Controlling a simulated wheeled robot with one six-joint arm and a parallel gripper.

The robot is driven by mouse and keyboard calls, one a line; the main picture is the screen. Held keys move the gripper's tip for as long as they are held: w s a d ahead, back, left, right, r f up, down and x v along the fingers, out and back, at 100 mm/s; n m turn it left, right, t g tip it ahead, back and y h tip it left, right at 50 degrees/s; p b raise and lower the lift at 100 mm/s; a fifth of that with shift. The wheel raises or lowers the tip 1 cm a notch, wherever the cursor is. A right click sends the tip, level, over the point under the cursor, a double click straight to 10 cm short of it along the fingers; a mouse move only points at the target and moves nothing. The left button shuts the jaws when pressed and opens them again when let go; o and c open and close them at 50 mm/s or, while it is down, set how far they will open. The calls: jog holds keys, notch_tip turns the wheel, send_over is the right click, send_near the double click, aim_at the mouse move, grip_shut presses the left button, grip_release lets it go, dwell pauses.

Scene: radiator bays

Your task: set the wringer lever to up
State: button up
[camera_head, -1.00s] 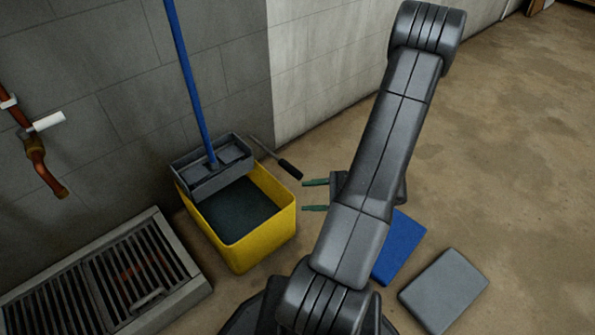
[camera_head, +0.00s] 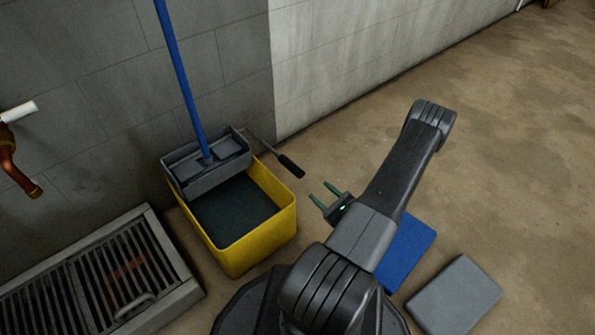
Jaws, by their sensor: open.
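The wringer (camera_head: 205,166) is a grey tray on the back rim of a yellow mop bucket (camera_head: 262,236) with dark water in it. Its lever is a thin rod with a black grip (camera_head: 291,166), reaching out to the right from the wringer's right side and sloping down toward the grip. My gripper (camera_head: 318,194) is open and empty, with two green fingers pointing up and left. In the picture it is a little below and right of the grip, apart from it. I cannot tell its height relative to the grip.
A blue mop handle (camera_head: 181,80) rises from the wringer. A floor grate (camera_head: 115,275) lies at the left, below a copper pipe (camera_head: 18,175). A blue pad (camera_head: 407,247) and a grey pad (camera_head: 455,300) lie on the floor at right.

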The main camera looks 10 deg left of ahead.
aim_at(297, 171)
jog(key=b+x, duration=0.3)
jog(key=x, duration=1)
grip_shut()
